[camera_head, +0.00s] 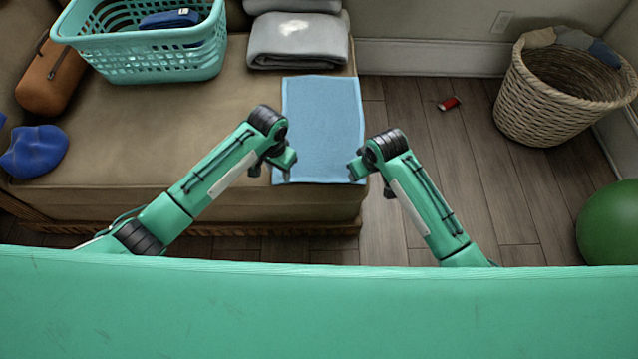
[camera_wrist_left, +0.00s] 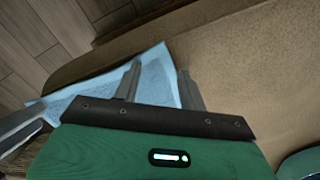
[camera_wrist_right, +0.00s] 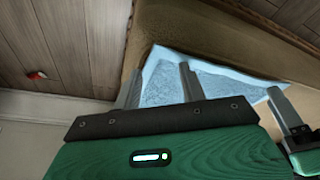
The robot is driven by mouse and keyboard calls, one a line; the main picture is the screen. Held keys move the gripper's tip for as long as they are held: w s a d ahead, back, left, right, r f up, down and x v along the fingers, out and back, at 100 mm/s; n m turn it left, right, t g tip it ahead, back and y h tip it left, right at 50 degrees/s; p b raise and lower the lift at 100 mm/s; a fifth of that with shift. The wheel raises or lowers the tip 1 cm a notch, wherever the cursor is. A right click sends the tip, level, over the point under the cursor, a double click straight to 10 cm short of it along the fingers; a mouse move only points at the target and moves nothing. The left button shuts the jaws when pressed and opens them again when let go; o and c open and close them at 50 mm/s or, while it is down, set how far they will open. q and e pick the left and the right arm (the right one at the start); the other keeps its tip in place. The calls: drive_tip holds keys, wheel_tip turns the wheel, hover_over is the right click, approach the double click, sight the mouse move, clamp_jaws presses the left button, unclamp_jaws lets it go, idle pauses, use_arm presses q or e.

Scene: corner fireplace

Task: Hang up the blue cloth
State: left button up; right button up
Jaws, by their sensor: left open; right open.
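The light blue cloth (camera_head: 322,125) lies flat on the right end of the brown padded bench (camera_head: 150,125). Its near edge reaches the bench's front edge. My left gripper (camera_head: 280,172) is open at the cloth's near left corner. In the left wrist view the cloth (camera_wrist_left: 92,92) has a corner between the open fingers (camera_wrist_left: 158,72). My right gripper (camera_head: 372,180) is open at the near right corner. In the right wrist view the cloth (camera_wrist_right: 235,84) has a corner between the open fingers (camera_wrist_right: 160,72). I cannot tell whether the fingers touch it.
A teal laundry basket (camera_head: 150,55) and folded grey towels (camera_head: 298,42) sit at the bench's back. An orange-brown roll (camera_head: 50,80) and a blue cap (camera_head: 35,150) lie left. On the floor are a wicker basket (camera_head: 545,105), a small red object (camera_head: 449,103) and a green ball (camera_head: 612,222).

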use_arm(q)
drive_tip(key=shift+f, duration=0.3)
use_arm(e)
drive_tip(key=shift+f, duration=0.3)
use_arm(q)
clamp_jaws()
use_arm(e)
clamp_jaws()
use_arm(q)
drive_tip(key=shift+a, duration=0.1)
use_arm(e)
drive_tip(key=shift+d, duration=0.1)
use_arm(q)
drive_tip(key=shift+r, duration=0.2)
use_arm(e)
drive_tip(key=shift+r, duration=0.1)
